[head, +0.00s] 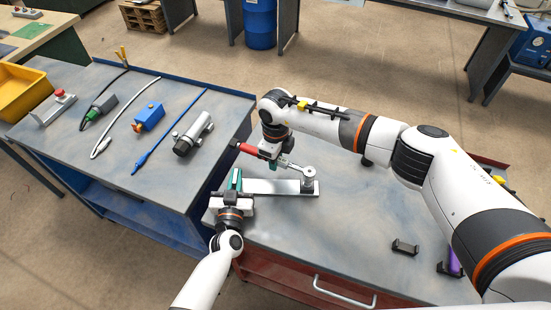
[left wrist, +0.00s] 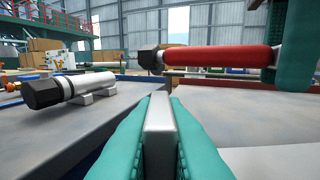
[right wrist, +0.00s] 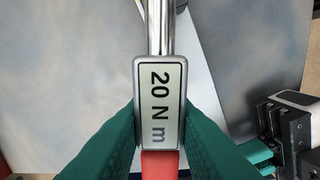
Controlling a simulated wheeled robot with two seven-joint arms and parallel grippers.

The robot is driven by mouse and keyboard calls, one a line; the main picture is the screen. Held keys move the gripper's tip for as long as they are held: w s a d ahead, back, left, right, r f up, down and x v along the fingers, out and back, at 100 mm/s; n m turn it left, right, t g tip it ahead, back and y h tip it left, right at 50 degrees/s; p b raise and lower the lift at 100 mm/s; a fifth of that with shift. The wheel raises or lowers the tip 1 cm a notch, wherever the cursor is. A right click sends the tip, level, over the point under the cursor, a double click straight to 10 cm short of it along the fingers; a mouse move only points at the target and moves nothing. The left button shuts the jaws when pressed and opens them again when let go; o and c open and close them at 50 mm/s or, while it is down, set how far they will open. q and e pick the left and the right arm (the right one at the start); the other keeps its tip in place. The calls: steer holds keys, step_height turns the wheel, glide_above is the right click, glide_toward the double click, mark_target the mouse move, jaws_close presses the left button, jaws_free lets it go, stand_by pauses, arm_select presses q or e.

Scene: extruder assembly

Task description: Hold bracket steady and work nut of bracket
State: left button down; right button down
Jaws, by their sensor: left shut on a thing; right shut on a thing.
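The bracket (head: 275,187) is a flat silver bar on the grey bench top, with a raised round post at its right end. My left gripper (head: 236,180) is shut on its left end; the left wrist view shows the metal edge (left wrist: 158,125) between the teal fingers. My right gripper (head: 273,163) is shut on a torque wrench with a red handle (head: 249,149) and silver shaft. The right wrist view shows the wrench's "20 N m" label (right wrist: 160,95) between the fingers. The wrench head (head: 309,171) is over the post. The nut is hidden, and I cannot tell whether the head sits on it.
Two black clips (head: 405,247) lie at the bench's front right. A blue-edged table (head: 65,150) at left carries a silver-black cylinder (head: 194,134), a blue connector (head: 148,117), cables and a red-button box (head: 58,93).

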steer(key=shift+r, duration=2.55)
arm_select(q)
steer(key=c, duration=1.4)
jaws_free()
